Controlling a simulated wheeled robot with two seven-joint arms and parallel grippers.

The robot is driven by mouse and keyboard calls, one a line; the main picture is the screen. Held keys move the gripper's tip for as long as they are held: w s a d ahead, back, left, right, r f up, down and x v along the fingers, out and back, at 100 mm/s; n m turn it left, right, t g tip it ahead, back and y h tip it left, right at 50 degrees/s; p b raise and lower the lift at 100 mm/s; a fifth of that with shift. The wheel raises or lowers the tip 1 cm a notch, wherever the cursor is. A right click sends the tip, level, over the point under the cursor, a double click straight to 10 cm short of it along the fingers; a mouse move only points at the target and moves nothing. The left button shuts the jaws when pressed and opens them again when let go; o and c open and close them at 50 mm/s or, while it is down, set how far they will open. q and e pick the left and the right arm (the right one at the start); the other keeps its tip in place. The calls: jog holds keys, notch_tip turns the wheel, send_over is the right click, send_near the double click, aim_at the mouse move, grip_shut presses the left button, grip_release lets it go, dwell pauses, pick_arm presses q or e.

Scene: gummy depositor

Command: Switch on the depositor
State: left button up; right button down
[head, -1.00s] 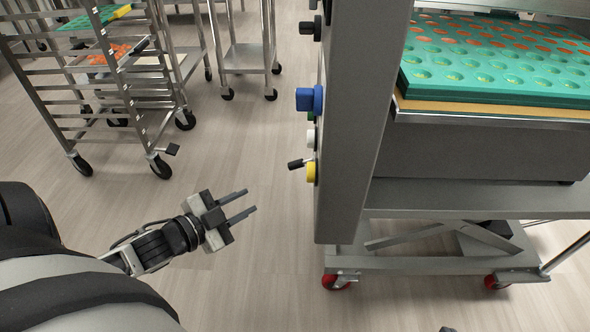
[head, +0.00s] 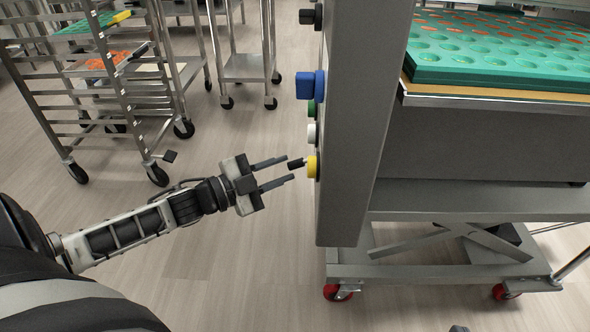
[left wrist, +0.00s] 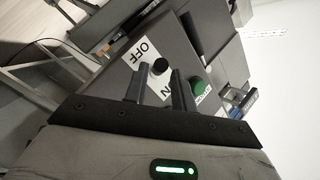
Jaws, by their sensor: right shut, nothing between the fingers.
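The depositor's grey control panel (head: 352,130) stands right of centre in the head view. Only a small grey tip of my right gripper (head: 458,328) shows at the bottom edge.
A green mould tray (head: 480,60) sits in the machine.

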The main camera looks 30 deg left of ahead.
aim_at(290, 167)
pick_arm(q)
jog(key=x, duration=0.4)
jog(key=shift+b, duration=0.35)
pick_arm(e)
jog(key=shift+a+r+y, duration=0.15)
jog(key=shift+r+y, duration=0.05)
jog(key=shift+y, duration=0.1)
jog(key=shift+r, duration=0.15)
